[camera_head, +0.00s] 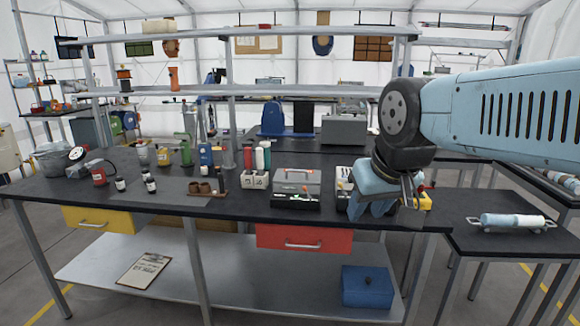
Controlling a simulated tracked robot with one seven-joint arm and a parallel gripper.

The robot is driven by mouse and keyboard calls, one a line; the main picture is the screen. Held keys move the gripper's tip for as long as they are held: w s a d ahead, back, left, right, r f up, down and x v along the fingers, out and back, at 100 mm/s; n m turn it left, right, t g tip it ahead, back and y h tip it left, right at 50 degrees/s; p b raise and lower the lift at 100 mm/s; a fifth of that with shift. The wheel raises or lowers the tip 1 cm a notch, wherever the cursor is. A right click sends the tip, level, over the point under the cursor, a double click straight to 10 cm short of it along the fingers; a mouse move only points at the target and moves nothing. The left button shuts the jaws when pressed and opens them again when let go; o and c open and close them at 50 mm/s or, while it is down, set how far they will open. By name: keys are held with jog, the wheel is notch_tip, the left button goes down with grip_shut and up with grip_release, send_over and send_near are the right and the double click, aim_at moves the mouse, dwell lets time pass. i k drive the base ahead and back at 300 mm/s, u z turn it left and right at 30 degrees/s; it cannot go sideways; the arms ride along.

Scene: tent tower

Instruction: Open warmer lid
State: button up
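No part is clearly marked as the warmer. A grey box (297,180) with a dark front and a flat top stands near the front edge of the black workbench, left of my gripper, and may be it. Its lid looks down, with small items or a handle on top. The finger gap is not clear. My arm and gripper hide part of the bench.
A pale rack (342,181) stands between the grey box and my gripper, partly hidden. Bottles (264,156) and a holder (255,181) stand left of the grey box. A yellow item (424,201) shows behind my gripper. The lower side table (500,240) holds a roller-like object (512,220).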

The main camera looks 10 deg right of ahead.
aim_at(298, 171)
jog(key=u, duration=0.05)
jog(key=i, duration=0.95)
jog(key=z, duration=0.1)
